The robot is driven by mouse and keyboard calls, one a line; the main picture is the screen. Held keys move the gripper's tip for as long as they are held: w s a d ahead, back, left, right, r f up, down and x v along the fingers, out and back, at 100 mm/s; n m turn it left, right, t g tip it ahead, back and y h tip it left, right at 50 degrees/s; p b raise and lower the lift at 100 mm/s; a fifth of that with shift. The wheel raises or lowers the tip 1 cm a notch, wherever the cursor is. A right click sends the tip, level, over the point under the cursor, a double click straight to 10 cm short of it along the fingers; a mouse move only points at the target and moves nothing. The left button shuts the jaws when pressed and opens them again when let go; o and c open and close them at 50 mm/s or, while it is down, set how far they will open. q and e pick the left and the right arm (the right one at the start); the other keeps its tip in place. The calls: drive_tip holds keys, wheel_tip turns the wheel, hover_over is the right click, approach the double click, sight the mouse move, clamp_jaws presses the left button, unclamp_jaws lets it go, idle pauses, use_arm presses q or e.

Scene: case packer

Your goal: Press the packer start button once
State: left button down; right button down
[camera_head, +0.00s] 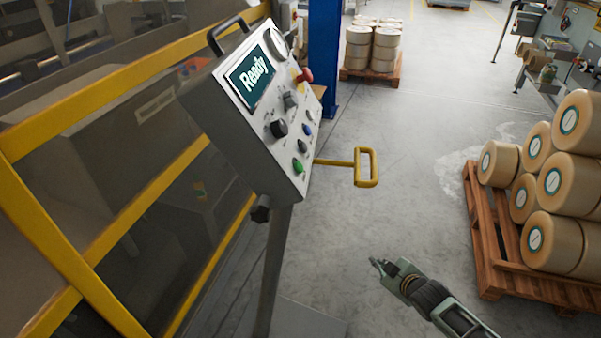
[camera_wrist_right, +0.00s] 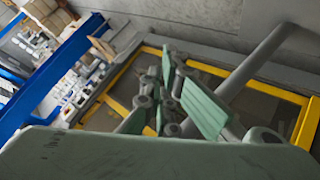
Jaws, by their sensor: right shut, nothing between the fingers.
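The packer's control panel (camera_head: 255,130) is a grey box on a post, tilted in the head view. Its screen (camera_head: 250,77) reads "Ready". A green button (camera_head: 298,166) sits at its lower edge, with a black button (camera_head: 302,146) and a blue button (camera_head: 308,129) above it. A red mushroom button (camera_head: 305,75) is near the top right. Labels beside the buttons are too small to read. My right gripper (camera_head: 375,262) is shut and empty, low and to the right of the panel, apart from it. Its fingers (camera_wrist_right: 185,95) also show in the right wrist view. My left gripper is not in view.
A yellow handle (camera_head: 366,168) sticks out right of the panel. Yellow guard frames (camera_head: 60,225) stand at left. A pallet (camera_head: 485,245) of large rolls is at right, another pallet (camera_head: 372,72) at the back. A blue column (camera_head: 324,55) stands behind the panel. The middle floor is clear.

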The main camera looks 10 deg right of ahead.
sight(299, 167)
drive_tip(key=w+a+r+n+t+y+b, duration=0.1)
drive_tip(key=w+a+r+n, duration=0.15)
drive_tip(key=r, duration=0.55)
drive_tip(key=w+a+r+n+t+y+b, duration=0.1)
drive_tip(key=w+a+r+n+t+b, duration=0.1)
drive_tip(key=w+r, duration=0.35)
drive_tip(key=s+a+r+n+y+b, duration=0.1)
drive_tip(key=s+a+r+n+y, duration=0.1)
drive_tip(key=a+r, duration=0.35)
drive_tip(key=s+a+r+n+y+b, duration=0.1)
drive_tip(key=s+a+r+n+y, duration=0.15)
drive_tip(key=r, duration=0.65)
wheel_tip(299, 167, up, 14)
drive_tip(key=d+n+t+y, duration=0.1)
drive_tip(key=n+y, duration=0.1)
drive_tip(key=n, duration=0.4)
drive_tip(key=shift+s+d+r+b, duration=0.2)
drive_tip(key=shift+d+r+b, duration=0.05)
drive_tip(key=shift+d+b, duration=0.05)
drive_tip(key=shift+f, duration=0.1)
drive_tip(key=w+a+f+b, duration=0.1)
drive_tip(key=w+a+f, duration=0.1)
drive_tip(key=a+f, duration=0.2)
drive_tip(key=a, duration=0.3)
drive_tip(key=shift+w+f, duration=0.15)
drive_tip(key=shift+w, duration=0.2)
